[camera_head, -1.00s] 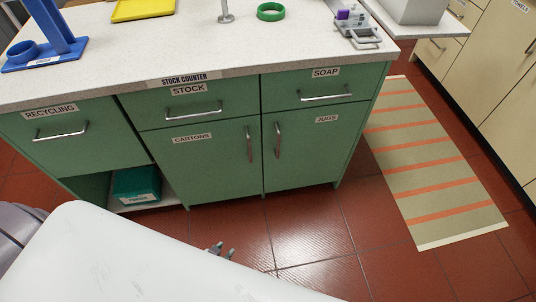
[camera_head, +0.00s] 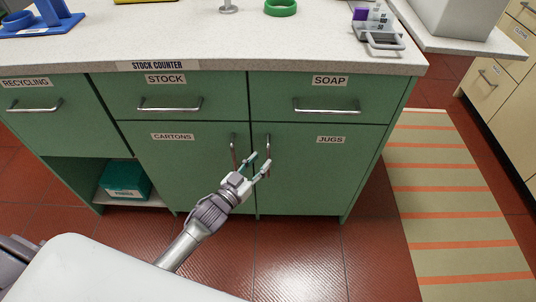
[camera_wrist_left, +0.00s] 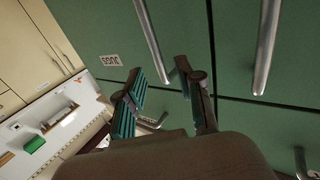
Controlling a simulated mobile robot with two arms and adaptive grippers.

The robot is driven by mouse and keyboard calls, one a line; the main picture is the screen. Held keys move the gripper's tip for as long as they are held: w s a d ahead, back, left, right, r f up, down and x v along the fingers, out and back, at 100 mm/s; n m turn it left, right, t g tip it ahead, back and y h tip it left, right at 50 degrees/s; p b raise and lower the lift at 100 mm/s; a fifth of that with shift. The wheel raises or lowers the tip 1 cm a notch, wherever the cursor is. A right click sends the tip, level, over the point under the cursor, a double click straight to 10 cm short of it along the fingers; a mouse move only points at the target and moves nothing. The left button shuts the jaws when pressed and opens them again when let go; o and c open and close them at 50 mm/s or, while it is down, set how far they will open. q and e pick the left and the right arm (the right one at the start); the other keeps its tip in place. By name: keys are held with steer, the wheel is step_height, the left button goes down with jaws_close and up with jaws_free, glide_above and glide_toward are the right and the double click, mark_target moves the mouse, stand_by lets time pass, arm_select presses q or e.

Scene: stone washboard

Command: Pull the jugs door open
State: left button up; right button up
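The jugs door (camera_head: 325,170) is green, shut, at the right of the counter front, with a "JUGS" label. Its upright metal handle (camera_head: 268,147) is near the door's left edge. My left gripper (camera_head: 262,160) is open and empty in front of this handle, partly covering its lower part. In the left wrist view, the jugs handle (camera_wrist_left: 152,38) ends between the two spread fingertips (camera_wrist_left: 159,68). I cannot tell whether the fingers reach around it. My right gripper is not in view.
The cartons door (camera_head: 180,175) with its own handle (camera_head: 233,150) is close on the left. The soap drawer handle (camera_head: 327,109) sticks out above. A green box (camera_head: 124,180) is in the open shelf. A striped mat (camera_head: 450,200) lies at right. The floor before the doors is clear.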

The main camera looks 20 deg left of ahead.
arm_select(q)
steer(key=x, duration=0.5)
steer(key=shift+b, duration=0.3)
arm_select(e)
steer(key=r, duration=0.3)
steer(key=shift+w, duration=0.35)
arm_select(q)
jaws_close()
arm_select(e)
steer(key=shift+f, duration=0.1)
arm_select(q)
steer(key=shift+s, duration=0.1)
